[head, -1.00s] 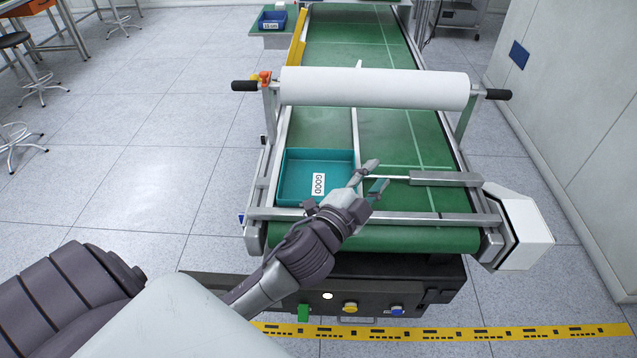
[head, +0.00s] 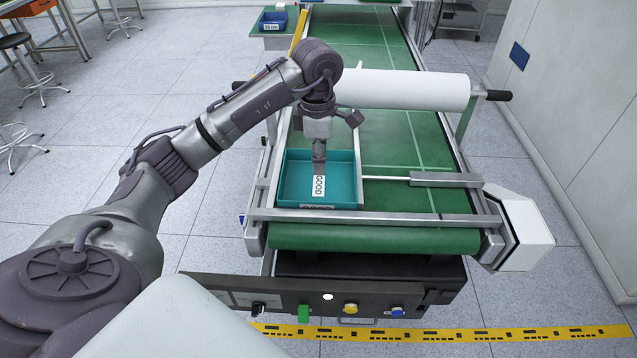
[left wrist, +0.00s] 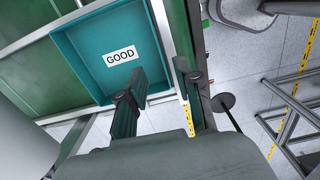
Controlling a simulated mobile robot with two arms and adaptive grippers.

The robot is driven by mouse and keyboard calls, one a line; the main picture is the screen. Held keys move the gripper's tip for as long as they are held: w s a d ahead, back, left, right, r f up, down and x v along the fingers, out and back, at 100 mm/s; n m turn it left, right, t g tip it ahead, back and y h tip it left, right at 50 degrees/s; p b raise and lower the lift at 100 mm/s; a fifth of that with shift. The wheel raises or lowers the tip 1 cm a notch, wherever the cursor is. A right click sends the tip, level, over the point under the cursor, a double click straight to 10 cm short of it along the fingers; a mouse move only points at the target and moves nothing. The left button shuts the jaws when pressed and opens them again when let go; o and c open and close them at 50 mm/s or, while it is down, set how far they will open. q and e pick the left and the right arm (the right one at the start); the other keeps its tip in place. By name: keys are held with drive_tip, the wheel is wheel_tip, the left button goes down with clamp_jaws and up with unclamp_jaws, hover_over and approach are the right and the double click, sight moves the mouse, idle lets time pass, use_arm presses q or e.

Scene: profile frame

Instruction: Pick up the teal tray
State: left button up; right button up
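The teal tray (head: 345,178) lies on the near end of the green conveyor belt, at its left side, with a white "GOOD" label on its floor. My left gripper (head: 319,168) points down over the tray in the head view and hides part of its inside. In the left wrist view the tray (left wrist: 85,52) is at upper left. There the gripper (left wrist: 161,70) is open, its two fingers apart, one over the tray's inside and one beyond its side wall. I cannot tell whether either finger touches the tray. My right gripper is not in view.
A white roller (head: 420,90) spans the belt behind the tray. Metal rails run along the belt's sides, and a crossbar (head: 400,217) lies in front of the tray. A white box (head: 525,232) is at the right corner. A blue bin (head: 272,21) stands far back.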

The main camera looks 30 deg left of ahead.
use_arm(q)
drive_tip(key=p, duration=0.2)
approach(317, 198)
drive_tip(key=s+d, duration=0.1)
drive_tip(key=s, duration=0.1)
drive_tip(key=s+d+r, duration=0.1)
drive_tip(key=s+d, duration=0.1)
drive_tip(key=shift+s+d, duration=0.15)
wheel_tip(317, 198, down, 5)
drive_tip(key=shift+r+p, duration=0.1)
drive_tip(key=shift+p, duration=1.05)
drive_tip(key=shift+f, duration=0.35)
clamp_jaws()
drive_tip(key=shift+r, duration=0.1)
